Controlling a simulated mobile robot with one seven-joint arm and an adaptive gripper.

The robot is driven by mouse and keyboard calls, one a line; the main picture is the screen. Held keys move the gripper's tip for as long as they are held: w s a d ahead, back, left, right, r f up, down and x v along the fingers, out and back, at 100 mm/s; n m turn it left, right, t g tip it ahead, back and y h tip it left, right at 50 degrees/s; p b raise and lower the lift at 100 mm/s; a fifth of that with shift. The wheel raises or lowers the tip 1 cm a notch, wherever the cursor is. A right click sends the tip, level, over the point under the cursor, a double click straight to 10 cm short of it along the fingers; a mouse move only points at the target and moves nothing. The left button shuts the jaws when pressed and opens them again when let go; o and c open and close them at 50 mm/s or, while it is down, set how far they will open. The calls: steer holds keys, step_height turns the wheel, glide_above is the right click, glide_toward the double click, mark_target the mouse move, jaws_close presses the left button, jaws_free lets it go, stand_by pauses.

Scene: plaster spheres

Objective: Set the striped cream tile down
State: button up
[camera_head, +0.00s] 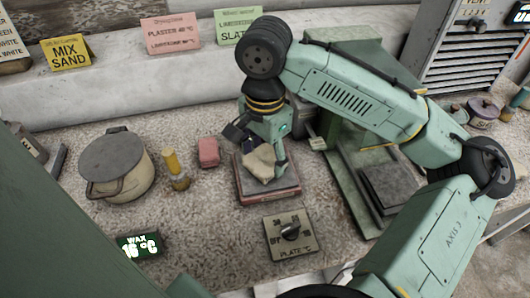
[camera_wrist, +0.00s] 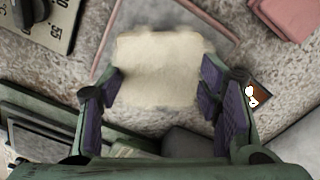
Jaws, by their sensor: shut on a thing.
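The cream tile (camera_head: 259,163) is between the fingers of my gripper (camera_head: 264,155), tilted in the head view, over a low square plate with a reddish edge (camera_head: 268,193). In the wrist view the tile (camera_wrist: 157,65) spans the gap between the purple-padded fingers of my gripper (camera_wrist: 160,84), which are shut on it. I cannot make out its stripes. The fingers hide part of it, and I cannot tell whether its lower edge touches the plate.
A dial box marked PLATE (camera_head: 272,240) stands in front of the plate. A pink block (camera_head: 208,152), a yellow-handled tool (camera_head: 174,170) and a lidded pot (camera_head: 121,170) are left. A green press-like stand (camera_head: 345,185) is close on the right.

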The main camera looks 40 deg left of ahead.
steer(key=shift+f, duration=0.4)
steer(key=o, duration=1.4)
steer(key=shift+r+p, duration=1.15)
steer(key=shift+r, duration=0.85)
